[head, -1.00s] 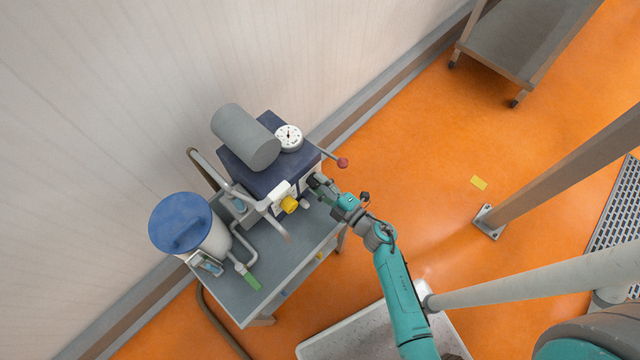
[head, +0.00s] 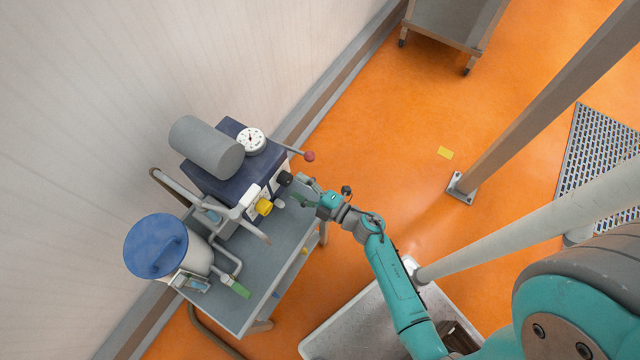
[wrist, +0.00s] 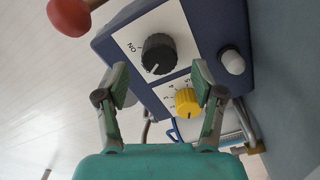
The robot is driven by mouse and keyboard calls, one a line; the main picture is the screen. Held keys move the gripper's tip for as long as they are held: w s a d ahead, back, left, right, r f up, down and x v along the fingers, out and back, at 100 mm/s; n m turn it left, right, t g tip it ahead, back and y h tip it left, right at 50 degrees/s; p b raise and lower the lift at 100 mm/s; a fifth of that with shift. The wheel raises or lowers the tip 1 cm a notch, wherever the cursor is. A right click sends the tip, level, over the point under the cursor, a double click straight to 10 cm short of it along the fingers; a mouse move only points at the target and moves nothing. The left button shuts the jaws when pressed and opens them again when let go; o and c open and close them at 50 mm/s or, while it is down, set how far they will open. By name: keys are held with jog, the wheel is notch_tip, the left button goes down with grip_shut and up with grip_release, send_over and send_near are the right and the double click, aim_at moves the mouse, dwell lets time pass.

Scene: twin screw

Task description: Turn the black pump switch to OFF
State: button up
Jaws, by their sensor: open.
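The black pump switch (head: 285,178) is a round knob on the front panel of the dark blue pump box (head: 232,172). In the wrist view the black switch (wrist: 158,53) sits on a white plate with the letters ON at its left. Its white pointer mark is at its lower edge, turned away from the ON letters. The OFF label is not visible. My gripper (head: 300,191) is in front of the panel, apart from the switch. In the wrist view my gripper (wrist: 161,76) is open and empty, its fingers on either side below the switch.
A yellow dial (wrist: 188,102) and a white button (wrist: 232,62) are close to the switch. A lever with a red ball (head: 310,156) sticks out beside the box. The grey cart (head: 262,262) also carries a blue-lidded vessel (head: 155,246).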

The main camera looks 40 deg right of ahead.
jog(key=v, duration=0.8)
jog(key=shift+s, duration=0.4)
jog(key=shift+d, duration=0.15)
jog(key=s+a+r+m+g+h, duration=0.1)
jog(key=s+a+r+m+h, duration=0.1)
jog(key=s+r+m, duration=0.6)
jog(key=s+a+r+m+g+h, duration=0.1)
jog(key=s+r+m+h, duration=0.3)
jog(key=s+r+m, duration=0.4)
jog(key=s+a+r, duration=0.1)
jog(key=s+r, duration=0.4)
jog(key=s, duration=0.2)
jog(key=shift+a+m, duration=0.2)
jog(key=shift+m, duration=0.2)
jog(key=shift+w+a+r, duration=0.1)
jog(key=shift+a, duration=0.05)
